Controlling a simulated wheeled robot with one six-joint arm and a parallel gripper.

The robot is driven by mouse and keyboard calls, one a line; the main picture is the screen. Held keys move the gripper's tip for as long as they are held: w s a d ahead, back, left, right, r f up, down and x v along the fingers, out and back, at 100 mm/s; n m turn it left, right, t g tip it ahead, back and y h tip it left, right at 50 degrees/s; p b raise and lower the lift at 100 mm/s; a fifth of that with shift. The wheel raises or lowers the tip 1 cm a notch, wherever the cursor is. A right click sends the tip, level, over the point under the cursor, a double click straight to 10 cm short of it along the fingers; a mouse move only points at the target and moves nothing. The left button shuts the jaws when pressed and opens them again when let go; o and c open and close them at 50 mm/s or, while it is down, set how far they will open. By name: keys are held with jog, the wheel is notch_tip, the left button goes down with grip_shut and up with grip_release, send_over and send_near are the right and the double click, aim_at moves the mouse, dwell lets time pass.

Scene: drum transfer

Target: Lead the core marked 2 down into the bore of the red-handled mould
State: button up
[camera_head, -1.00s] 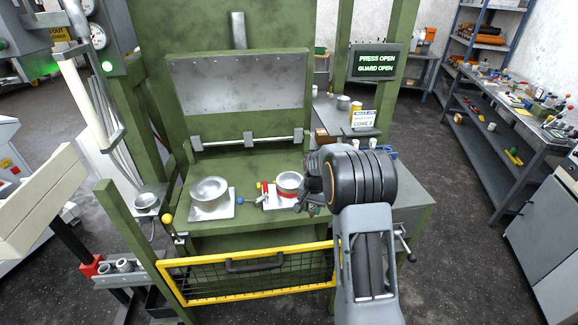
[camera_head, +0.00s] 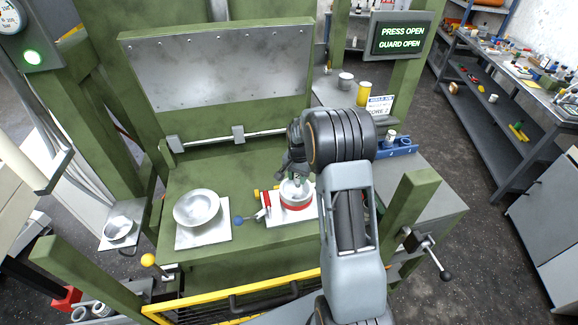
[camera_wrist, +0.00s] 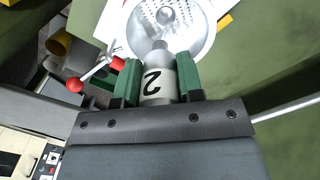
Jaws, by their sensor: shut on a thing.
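In the wrist view my gripper (camera_wrist: 159,84) is shut on the core marked 2 (camera_wrist: 157,72), with a green jaw pad on each side of it. The red-handled mould (camera_wrist: 196,22) lies just beyond the core's tip, which overlaps its silvery bowl in this view. The mould's lever with red knobs (camera_wrist: 96,74) sticks out at left. In the head view the red-banded mould (camera_head: 297,202) sits on a white plate on the press bed. My gripper (camera_head: 297,183) is right over its mouth. I cannot tell whether the core's tip is inside the bore.
A second silvery mould (camera_head: 196,208) on a white plate stands to the left, with a blue-knobbed lever between. The yellow guard rail (camera_head: 250,297) is lowered in front. A blue rack (camera_head: 398,146) and a yellow cylinder (camera_head: 364,93) stand behind at right. The screen reads PRESS OPEN, GUARD OPEN.

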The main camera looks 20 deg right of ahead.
jog(key=shift+w+f, duration=0.6)
jog(key=shift+f, duration=0.3)
jog(key=shift+s+f+b, duration=0.1)
jog(key=shift+f+b, duration=0.3)
jog(key=shift+b, duration=0.15)
jog(key=b, duration=0.3)
send_over(296, 194)
jog(key=s, duration=0.2)
jog(key=shift+a+f, duration=0.25)
jog(key=shift+f, duration=0.85)
jog(key=shift+a+f, duration=0.2)
jog(key=shift+f, duration=0.9)
jog(key=shift+s+a, duration=0.15)
jog(key=shift+f, duration=0.4)
jog(key=shift+f+b, duration=1.25)
jog(key=shift+f, duration=0.05)
jog(key=shift+f, duration=0.2)
jog(key=o, duration=1.1)
